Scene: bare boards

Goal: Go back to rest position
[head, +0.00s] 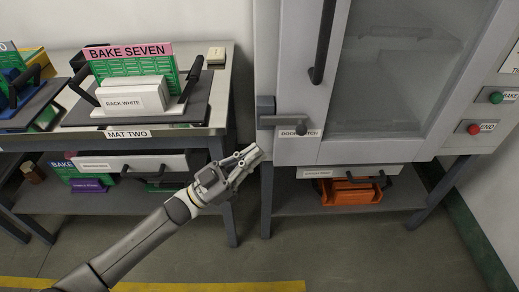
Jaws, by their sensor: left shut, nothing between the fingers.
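My left gripper (246,158) reaches in from the lower left in the head view. Its fingers are shut and empty. It hangs in the gap between the table on the left and the grey oven cabinet (290,75), below and left of the door latch (290,122). I cannot tell whether it touches anything. My right gripper is not in view. The oven door looks shut, with a dark handle (323,42) and a glass window.
On the left table, mat two (78,113) holds a white block (133,93) and a green board under a "BAKE SEVEN" sign (128,51). An orange bin (350,192) sits beneath the cabinet. Green and red buttons (474,129) are at right. The front floor (330,255) is clear.

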